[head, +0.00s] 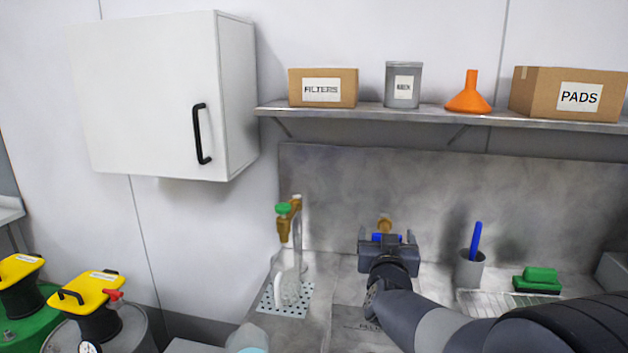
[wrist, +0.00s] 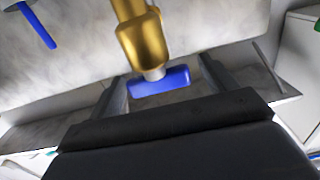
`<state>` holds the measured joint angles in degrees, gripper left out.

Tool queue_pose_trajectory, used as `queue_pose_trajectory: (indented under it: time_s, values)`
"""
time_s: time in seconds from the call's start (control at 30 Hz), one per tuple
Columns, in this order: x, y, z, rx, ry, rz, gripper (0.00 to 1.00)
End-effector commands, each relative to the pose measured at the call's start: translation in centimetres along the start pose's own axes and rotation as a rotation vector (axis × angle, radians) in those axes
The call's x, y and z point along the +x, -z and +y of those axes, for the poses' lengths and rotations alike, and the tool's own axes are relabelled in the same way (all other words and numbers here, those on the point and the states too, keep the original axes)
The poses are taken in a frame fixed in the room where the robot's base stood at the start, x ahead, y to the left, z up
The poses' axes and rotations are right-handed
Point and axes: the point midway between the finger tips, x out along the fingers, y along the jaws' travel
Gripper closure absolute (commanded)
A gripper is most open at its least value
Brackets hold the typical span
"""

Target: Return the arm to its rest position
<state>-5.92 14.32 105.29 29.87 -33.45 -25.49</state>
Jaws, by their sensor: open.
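My arm reaches from the lower right of the head view over the steel sink counter. My gripper (head: 387,239) is open in front of a brass tap (head: 384,224) with a blue handle (head: 377,238). In the wrist view my gripper (wrist: 161,70) has one finger on each side of the blue handle (wrist: 160,82), which hangs below the brass tap body (wrist: 140,38). Gaps show between the handle and both fingers. My gripper hides part of the tap in the head view. Whether the fingertips reach past the handle is hard to tell.
A green-handled brass tap (head: 284,215) stands to the left. A grey cup (head: 469,269) with a blue stick and green sponges (head: 538,279) are to the right. A shelf (head: 440,114) with boxes runs above. Yellow-topped drums (head: 90,293) stand at lower left.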

Motion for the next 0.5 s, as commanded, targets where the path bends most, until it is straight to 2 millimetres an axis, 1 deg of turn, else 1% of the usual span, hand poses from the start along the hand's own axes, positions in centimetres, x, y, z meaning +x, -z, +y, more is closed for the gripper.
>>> queue_pose_trajectory:
  time_s: [0.27, 0.5]
  values:
    - [-0.1, 0.2, 0.0, -0.003, -0.029, -0.004, 0.2]
    - [-4.1, 0.0, -0.1, -0.003, -0.035, -0.002, 0.2]
